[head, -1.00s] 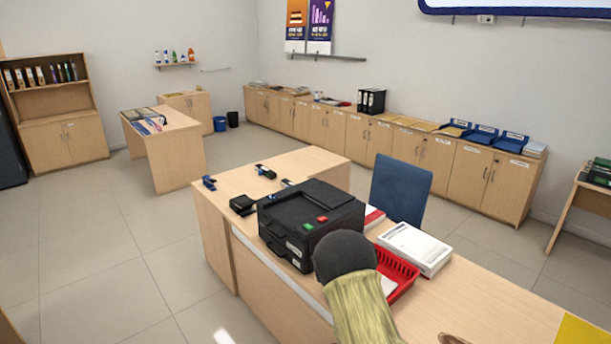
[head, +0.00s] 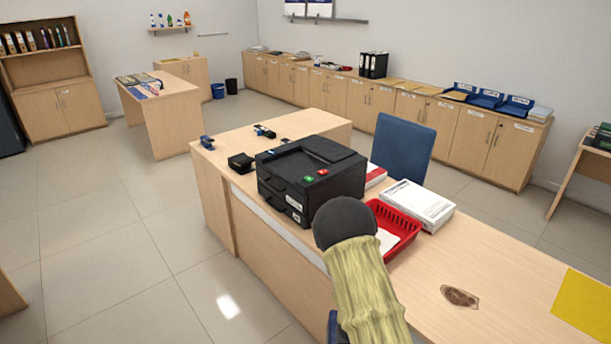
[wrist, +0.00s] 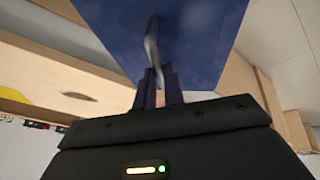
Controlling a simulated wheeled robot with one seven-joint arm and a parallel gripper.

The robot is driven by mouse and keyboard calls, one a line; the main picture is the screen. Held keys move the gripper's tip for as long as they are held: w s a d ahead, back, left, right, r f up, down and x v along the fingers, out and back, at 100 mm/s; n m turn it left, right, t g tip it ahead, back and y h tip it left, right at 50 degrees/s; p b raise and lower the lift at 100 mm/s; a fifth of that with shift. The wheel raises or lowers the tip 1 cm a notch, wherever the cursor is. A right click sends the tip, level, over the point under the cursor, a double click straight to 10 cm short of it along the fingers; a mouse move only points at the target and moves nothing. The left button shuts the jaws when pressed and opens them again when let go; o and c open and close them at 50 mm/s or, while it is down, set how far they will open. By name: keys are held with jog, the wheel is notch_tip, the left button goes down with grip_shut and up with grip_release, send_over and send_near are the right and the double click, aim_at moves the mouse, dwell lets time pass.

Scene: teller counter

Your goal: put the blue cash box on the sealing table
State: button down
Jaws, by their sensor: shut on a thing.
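The blue cash box (wrist: 205,40) fills the upper middle of the wrist view, with its curved metal handle in front of its blue face. My gripper (wrist: 158,82) is shut on this handle. In the head view the gripper is hidden behind my own arm, and only a dark blue sliver (head: 333,326) shows beside the arm at the bottom edge; I cannot tell whether it is the box. No table is readably marked as the sealing table. A side table (head: 165,97) with papers stands at the left rear, and another table (head: 572,170) is cut off at the right edge.
A wooden counter (head: 420,300) lies ahead, bearing a black printer (head: 310,180), a red basket (head: 398,215), a paper stack (head: 415,204) and a yellow mat (head: 590,310). A blue chair (head: 404,147) stands behind it. Low cabinets line the back wall. The floor at left is clear.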

dwell(0.3)
jog(key=s+f, duration=0.1)
jog(key=f, duration=0.3)
jog(key=s+f, duration=0.1)
jog(key=f, duration=0.4)
jog(key=s+f, duration=0.1)
jog(key=f, duration=0.3)
jog(key=shift+s+f, duration=0.2)
jog(key=shift+s, duration=0.05)
jog(key=shift+w+a, duration=0.1)
